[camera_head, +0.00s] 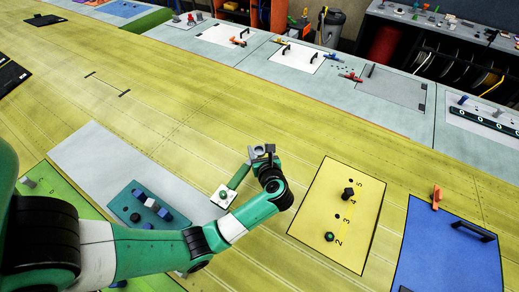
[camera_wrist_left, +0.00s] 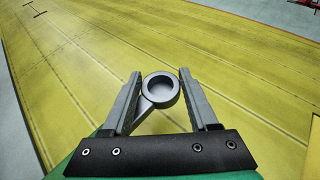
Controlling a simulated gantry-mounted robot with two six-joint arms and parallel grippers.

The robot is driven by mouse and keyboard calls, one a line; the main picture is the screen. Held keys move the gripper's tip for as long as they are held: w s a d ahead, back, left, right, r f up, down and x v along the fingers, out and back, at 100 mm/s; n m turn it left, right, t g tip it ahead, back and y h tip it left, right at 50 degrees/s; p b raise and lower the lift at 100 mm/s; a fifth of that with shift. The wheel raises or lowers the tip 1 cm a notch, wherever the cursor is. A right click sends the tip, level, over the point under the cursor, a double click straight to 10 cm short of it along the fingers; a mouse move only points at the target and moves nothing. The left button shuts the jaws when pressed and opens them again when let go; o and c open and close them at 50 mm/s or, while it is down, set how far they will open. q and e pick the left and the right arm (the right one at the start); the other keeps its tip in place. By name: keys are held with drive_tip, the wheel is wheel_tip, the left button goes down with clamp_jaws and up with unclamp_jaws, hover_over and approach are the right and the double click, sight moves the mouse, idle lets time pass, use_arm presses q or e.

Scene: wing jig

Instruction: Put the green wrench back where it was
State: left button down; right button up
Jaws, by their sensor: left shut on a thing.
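In the left wrist view, the grey ring end of the wrench (camera_wrist_left: 160,89) sits between the two fingers of my left gripper (camera_wrist_left: 161,76). The left gripper is shut on the wrench. It is over the yellow wing surface (camera_head: 180,110); the height is hard to judge. My right gripper is not in view.
A yellow numbered board (camera_head: 365,228) with dark knobs lies right of my gripper. A blue panel (camera_head: 440,262) with a black handle and an orange clamp (camera_head: 437,197) is farther right. A teal block (camera_head: 125,205) lies left on a grey panel (camera_head: 85,150). The wing beyond the gripper is mostly clear.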

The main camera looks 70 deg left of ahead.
use_arm(q)
drive_tip(key=shift+f+b, duration=1.9)
drive_tip(key=shift+f, duration=0.65)
drive_tip(key=shift+f+b, duration=0.65)
drive_tip(key=shift+f, duration=0.05)
drive_tip(key=shift+c, duration=0.4)
unclamp_jaws()
drive_tip(key=shift+d, duration=0.15)
drive_tip(key=v, duration=1.1)
drive_tip(key=shift+s+d+r, duration=0.1)
drive_tip(key=shift+d+r, duration=0.1)
